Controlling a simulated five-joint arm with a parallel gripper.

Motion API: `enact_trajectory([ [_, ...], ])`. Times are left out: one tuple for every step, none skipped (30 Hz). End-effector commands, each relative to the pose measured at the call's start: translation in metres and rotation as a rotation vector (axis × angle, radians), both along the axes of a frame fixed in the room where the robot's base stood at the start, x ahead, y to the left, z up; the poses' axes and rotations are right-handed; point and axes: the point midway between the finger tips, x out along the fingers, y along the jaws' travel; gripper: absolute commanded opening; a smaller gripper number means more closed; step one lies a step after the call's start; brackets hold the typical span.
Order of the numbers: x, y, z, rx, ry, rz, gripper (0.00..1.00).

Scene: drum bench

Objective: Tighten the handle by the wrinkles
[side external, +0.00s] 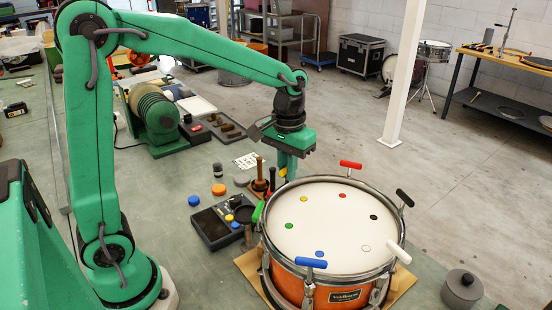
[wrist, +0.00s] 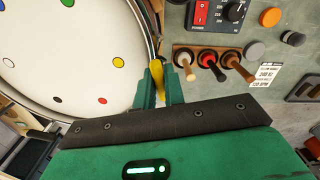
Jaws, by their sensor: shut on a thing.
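The drum (side external: 340,294) has an orange shell, a metal hoop and a white head (side external: 330,222) with a coloured dot near each handle. Around the rim are a red handle (side external: 350,164), a black handle (side external: 405,197), a white handle (side external: 398,252), a blue handle (side external: 310,262) and a green handle (side external: 257,211). My gripper (side external: 287,170) is at the rim's far left, shut on the yellow handle (wrist: 157,68), whose dot (wrist: 119,62) is beside it in the wrist view. I cannot make out wrinkles on the head in either view.
Wooden-handled tools stand in a rack (wrist: 208,53) close beside the drum. A pale board (side external: 405,283) lies under the drum.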

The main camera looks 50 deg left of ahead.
Motion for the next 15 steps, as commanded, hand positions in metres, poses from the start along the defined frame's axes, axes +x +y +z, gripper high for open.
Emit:
enact_trajectory([
  [0.0001, 0.0003, 0.0013, 0.000, -0.001, -0.040, 0.00],
  [0.0001, 0.0003, 0.0013, 0.000, -0.001, -0.065, 0.00],
  [0.0002, 0.0004, 0.0014, 0.000, -0.001, -0.100, 0.00],
  [0.0002, 0.0004, 0.0014, 0.000, -0.002, -0.125, 0.00],
  [0.0002, 0.0004, 0.0014, 0.000, -0.002, -0.149, 0.00],
  [0.0002, 0.0004, 0.0015, 0.000, -0.002, -0.181, 0.00],
  [0.0002, 0.0003, 0.0015, 0.000, -0.002, -0.204, 0.00],
  [0.0002, 0.0003, 0.0015, 0.000, -0.002, -0.227, 0.00],
  [0.0002, 0.0003, 0.0016, 0.000, -0.002, -0.255, 0.00],
  [0.0002, 0.0003, 0.0016, 0.000, -0.002, -0.274, 0.00],
  [0.0002, 0.0003, 0.0016, 0.000, -0.002, -0.293, 0.00],
  [0.0002, 0.0003, 0.0017, 0.000, -0.002, -0.317, 0.00],
  [0.0003, 0.0003, 0.0017, 0.000, -0.002, -0.331, 0.00],
  [0.0003, 0.0003, 0.0017, 0.000, -0.002, -0.346, 0.00],
  [0.0003, 0.0003, 0.0017, 0.000, -0.002, -0.362, 0.00],
])
